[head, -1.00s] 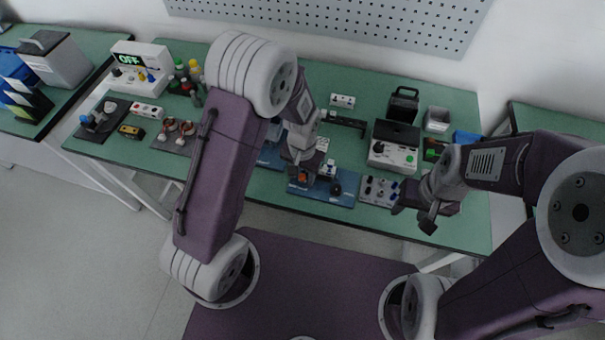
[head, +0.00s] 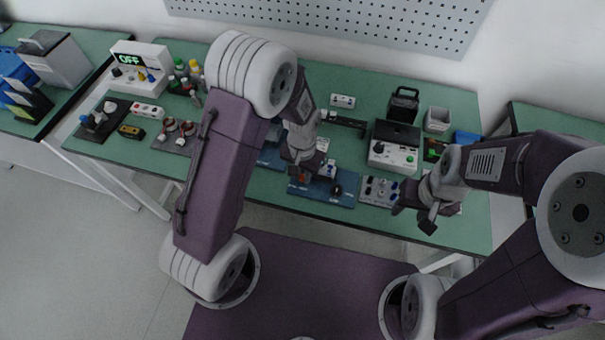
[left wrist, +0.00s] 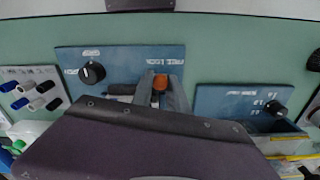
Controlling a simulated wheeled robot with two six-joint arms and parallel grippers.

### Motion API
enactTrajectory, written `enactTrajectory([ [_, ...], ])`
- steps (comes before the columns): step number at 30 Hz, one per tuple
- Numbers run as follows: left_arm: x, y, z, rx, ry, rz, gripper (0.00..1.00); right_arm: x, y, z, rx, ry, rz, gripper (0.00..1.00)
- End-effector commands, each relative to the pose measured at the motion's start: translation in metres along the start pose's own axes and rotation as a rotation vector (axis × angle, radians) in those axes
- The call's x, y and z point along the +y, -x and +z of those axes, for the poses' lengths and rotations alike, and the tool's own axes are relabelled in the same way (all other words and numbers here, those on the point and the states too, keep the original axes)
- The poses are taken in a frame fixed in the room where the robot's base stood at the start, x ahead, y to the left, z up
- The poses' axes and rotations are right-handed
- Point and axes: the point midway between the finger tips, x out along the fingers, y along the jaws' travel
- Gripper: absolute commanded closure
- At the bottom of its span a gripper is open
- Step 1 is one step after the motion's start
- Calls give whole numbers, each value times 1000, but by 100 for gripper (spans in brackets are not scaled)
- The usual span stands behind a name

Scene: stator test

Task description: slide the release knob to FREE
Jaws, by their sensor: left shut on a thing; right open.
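The release knob is orange (left wrist: 160,81) and stands on a blue plate (left wrist: 117,58) in the left wrist view, just below small white lettering that seems to read FREE and LOCK. My left gripper (left wrist: 160,94) has its fingers on both sides of the knob and is shut on it. In the head view the left gripper (head: 300,175) reaches down to the blue plate (head: 322,194), and its wrist hides part of it. Which mark the knob stands at is too small to tell. My right gripper (head: 422,212) is open and empty above the front right of the bench.
A black dial (left wrist: 92,73) sits on the same plate. A second blue plate (left wrist: 235,100) with a black knob lies to the right in the wrist view. A panel of switches (head: 380,190) and a grey tester (head: 394,155) stand on the green bench near the right gripper.

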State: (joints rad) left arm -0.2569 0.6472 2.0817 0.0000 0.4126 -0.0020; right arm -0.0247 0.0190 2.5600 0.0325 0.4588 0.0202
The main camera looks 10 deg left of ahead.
Motion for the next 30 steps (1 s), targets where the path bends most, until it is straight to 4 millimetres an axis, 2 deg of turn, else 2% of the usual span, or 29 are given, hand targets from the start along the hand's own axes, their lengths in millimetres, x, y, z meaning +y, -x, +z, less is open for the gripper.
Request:
enactTrajectory([
  [21, 0, 0, 0, -1, 0, 0, 100, 0, 0, 0, 0, 0, 0, 55],
  [30, -24, 0, 6, -2, 1, 0, 100, 0, 5, 0, 0, 0, 0, 55],
])
